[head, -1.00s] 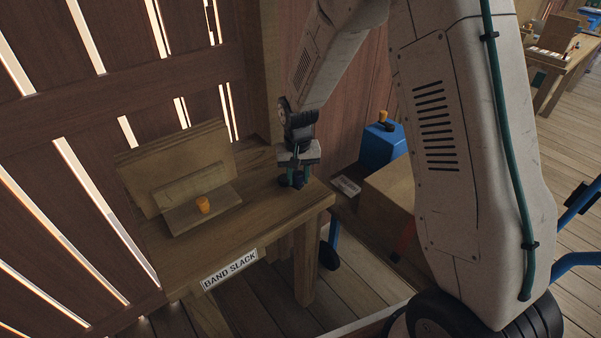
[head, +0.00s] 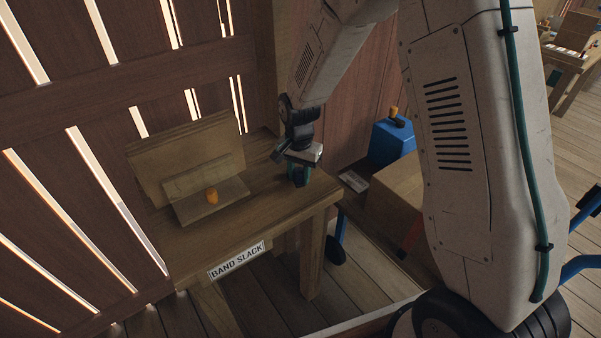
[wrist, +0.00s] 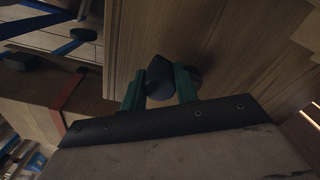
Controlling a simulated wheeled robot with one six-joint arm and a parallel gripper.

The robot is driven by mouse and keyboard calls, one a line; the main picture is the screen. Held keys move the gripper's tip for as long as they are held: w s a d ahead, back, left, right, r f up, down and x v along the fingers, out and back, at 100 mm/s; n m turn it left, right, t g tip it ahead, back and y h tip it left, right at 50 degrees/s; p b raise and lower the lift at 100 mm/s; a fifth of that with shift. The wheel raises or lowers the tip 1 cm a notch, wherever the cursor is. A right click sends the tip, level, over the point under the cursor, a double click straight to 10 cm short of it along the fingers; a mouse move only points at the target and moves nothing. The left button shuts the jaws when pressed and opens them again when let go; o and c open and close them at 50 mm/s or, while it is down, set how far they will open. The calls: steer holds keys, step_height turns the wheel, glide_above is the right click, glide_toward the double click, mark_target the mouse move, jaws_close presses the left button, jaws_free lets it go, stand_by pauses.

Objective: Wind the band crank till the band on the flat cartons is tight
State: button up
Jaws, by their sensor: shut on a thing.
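My gripper (head: 298,178) is at the right end of the wooden table, pointing down, with its green fingers low by the tabletop. In the wrist view my gripper (wrist: 160,88) is shut on a dark blue crank knob (wrist: 159,70). A dark round part shows partly behind the right finger; the rest of the crank is hidden. The flat cartons (head: 150,172) are brown sheets leaning upright at the table's left. I cannot make out the band on them. A sign (head: 237,260) on the table's front edge reads "BAND SLACK".
A slatted wall rises close behind. The tabletop's middle is clear.

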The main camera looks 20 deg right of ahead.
steer(key=shift+w, duration=0.1)
steer(key=o, duration=1)
step_height(320, 180, up, 8)
steer(key=shift+f, duration=0.1)
